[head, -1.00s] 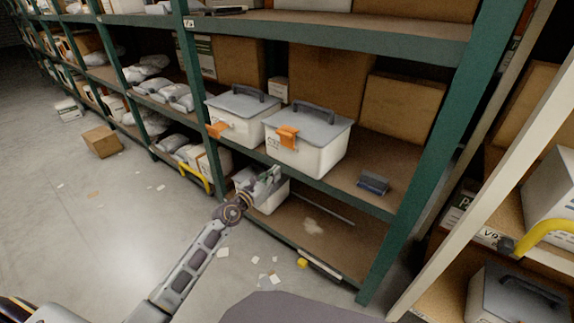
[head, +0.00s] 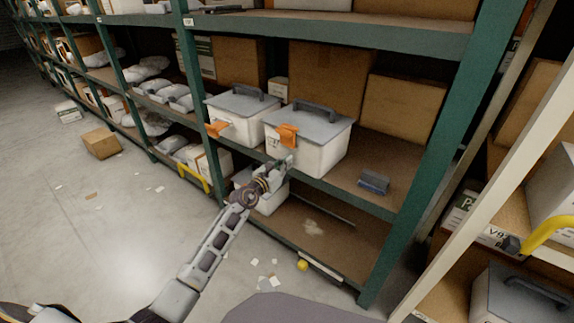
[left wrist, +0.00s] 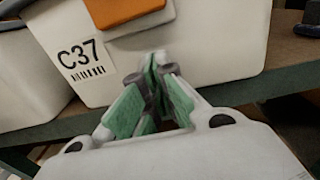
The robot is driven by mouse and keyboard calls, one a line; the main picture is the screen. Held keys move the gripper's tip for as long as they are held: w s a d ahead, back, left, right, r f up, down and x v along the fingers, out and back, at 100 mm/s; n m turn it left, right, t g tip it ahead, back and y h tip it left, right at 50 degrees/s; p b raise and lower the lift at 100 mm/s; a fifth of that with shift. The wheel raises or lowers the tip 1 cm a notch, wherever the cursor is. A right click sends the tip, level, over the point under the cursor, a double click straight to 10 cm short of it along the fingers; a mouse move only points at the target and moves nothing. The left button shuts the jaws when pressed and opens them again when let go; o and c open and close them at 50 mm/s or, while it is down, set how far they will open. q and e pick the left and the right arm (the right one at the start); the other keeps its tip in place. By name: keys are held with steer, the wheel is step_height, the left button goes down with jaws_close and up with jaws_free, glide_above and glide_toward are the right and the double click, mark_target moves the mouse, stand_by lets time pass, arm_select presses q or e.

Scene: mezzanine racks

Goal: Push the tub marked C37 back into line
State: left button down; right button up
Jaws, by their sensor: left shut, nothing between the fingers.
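The tub marked C37 (head: 318,158) is white with a grey lid, a dark handle and an orange latch. It sits on the middle shelf, at the front beam, right of a similar tub (head: 237,130). In the left wrist view, the C37 tub's front wall (left wrist: 210,50) fills the upper middle, its label upright to the left. My left gripper (head: 285,163) is shut and empty, at the lower front of the C37 tub. In the left wrist view its green-padded fingertips (left wrist: 158,66) overlap that wall below the latch; I cannot tell whether they touch. My right gripper is not in view.
The shelf's front beam (head: 350,199) runs just below the tub. A green upright (head: 430,165) stands to the right. A dark blue object (head: 373,184) lies on the shelf right of the tub. Cardboard boxes (head: 325,72) stand behind. Another tub (head: 268,200) is on the shelf below.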

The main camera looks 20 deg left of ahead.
mark_target(295, 156)
arm_select(q)
steer(key=shift+w+d, duration=0.1)
steer(key=shift+w, duration=0.1)
stand_by(0.4)
steer(key=shift+x, duration=1.85)
steer(key=shift+w+d, duration=0.2)
steer(key=shift+w, duration=0.5)
steer(key=shift+w+d, duration=0.2)
steer(key=shift+w, duration=0.3)
